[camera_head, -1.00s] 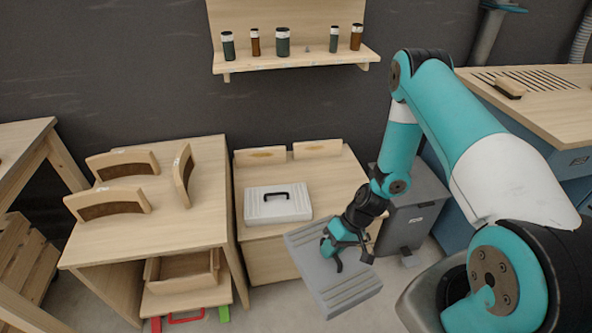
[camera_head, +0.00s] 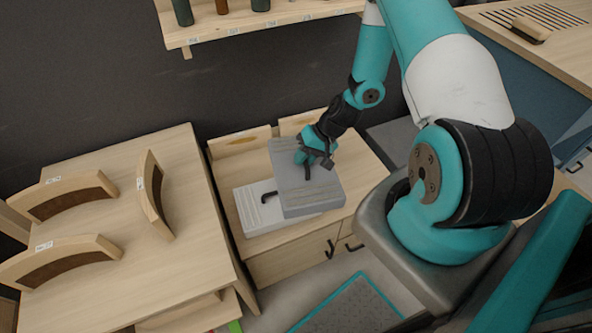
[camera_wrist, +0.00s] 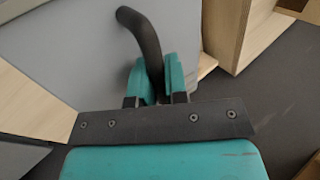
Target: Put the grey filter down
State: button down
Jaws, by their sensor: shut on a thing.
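The grey filter (camera_head: 318,199) is a flat, ribbed grey box with a dark handle. My gripper (camera_head: 308,166) is shut on that handle, which shows as a dark curved bar in the wrist view (camera_wrist: 140,28). The filter's grey face (camera_wrist: 80,45) fills much of the wrist view's upper left. In the head view the filter is over the low wooden cabinet (camera_head: 275,239) and covers part of the light case there. I cannot tell whether the filter touches the case or hangs above it.
A light grey case (camera_head: 252,217) with a black handle lies on the cabinet, left of the filter. A shelf with bottles (camera_head: 250,24) is on the wall behind.

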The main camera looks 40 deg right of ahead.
jog(key=d+r+m+t+h+b, duration=0.2)
jog(key=d+r+m+h+b, duration=0.15)
jog(key=d+m+b, duration=0.4)
jog(key=d+r+m+t+h+b, duration=0.2)
jog(key=d+m+h+b, duration=0.2)
jog(key=d+m, duration=0.65)
jog(key=f+b, duration=0.1)
jog(key=f, duration=0.5)
jog(key=d+f+n+b, duration=0.1)
jog(key=f, duration=0.6)
jog(key=d+f+n+b, duration=0.1)
jog(key=f, duration=0.6)
jog(key=shift+w+d+b, duration=0.15)
jog(key=shift+w+b, duration=0.25)
